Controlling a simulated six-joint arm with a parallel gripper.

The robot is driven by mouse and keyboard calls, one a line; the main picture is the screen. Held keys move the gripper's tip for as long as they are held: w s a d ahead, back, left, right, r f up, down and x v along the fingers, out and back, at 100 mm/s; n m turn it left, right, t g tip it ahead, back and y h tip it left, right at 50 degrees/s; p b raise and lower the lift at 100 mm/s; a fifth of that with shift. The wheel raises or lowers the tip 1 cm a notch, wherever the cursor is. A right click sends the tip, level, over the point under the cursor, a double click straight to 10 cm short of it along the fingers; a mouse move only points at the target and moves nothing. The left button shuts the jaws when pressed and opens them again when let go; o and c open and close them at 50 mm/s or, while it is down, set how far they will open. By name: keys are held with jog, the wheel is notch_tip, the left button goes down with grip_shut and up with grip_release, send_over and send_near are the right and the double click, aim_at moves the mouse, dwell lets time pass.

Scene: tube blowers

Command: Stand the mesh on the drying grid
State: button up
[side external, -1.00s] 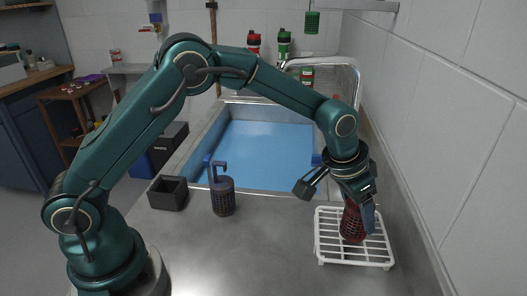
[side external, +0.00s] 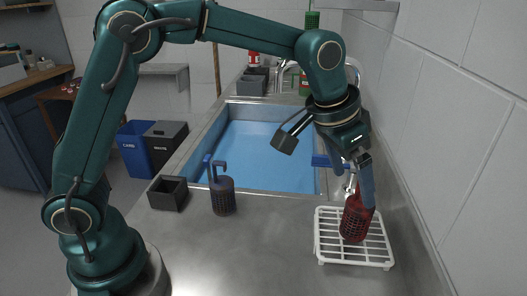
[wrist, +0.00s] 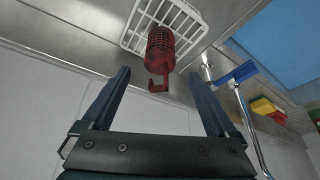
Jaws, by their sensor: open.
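The red mesh (side external: 354,222) stands upright on the white drying grid (side external: 330,246) at the right of the counter. In the wrist view the mesh (wrist: 160,47) has a hooked handle pointing toward me, and the grid (wrist: 196,18) lies behind it. My gripper (side external: 358,190) is above the mesh, and its near finger overlaps the top of the mesh in the side view. In the wrist view my gripper (wrist: 159,82) is open, with its fingers apart on either side of the handle and nothing held.
A dark blue mesh with a hook (side external: 222,196) and a black box (side external: 168,193) stand on the counter to the left. The blue-floored sink (side external: 265,150) lies behind. A white tiled wall (side external: 450,130) is close on the right. The front counter is clear.

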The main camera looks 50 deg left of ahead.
jog(key=s+a+r+n, duration=0.2)
jog(key=s+a+r, duration=0.45)
jog(key=s, duration=0.35)
jog(key=s+a+f, duration=0.2)
jog(key=s, duration=0.3)
jog(key=s+a+f+n+t+y, duration=0.1)
jog(key=s+a+f, duration=0.1)
jog(key=s, duration=0.3)
jog(key=shift+s+a+f+n, duration=0.2)
jog(key=shift+a+f+n, duration=0.15)
jog(key=shift+f, duration=0.2)
